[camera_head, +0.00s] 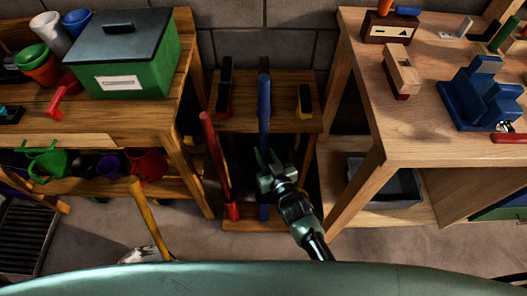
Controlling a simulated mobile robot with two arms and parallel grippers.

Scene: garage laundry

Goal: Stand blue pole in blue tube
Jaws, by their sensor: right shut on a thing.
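The blue pole (264,105) stands roughly upright in front of the small wooden rack between the two benches. My right gripper (266,162) is shut on the blue pole, partway down its length. Below the gripper a dark blue length (263,208) reaches the rack's base. I cannot tell whether this is the blue tube or the lower pole, so I cannot tell whether the pole sits in the tube. My left gripper is not in view.
A red pole (215,150) leans just left of the blue one, its foot at a red tube (232,210). A yellow pole (147,220) leans farther left. The left bench (60,125) and right bench (425,80) flank the rack (285,112) closely.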

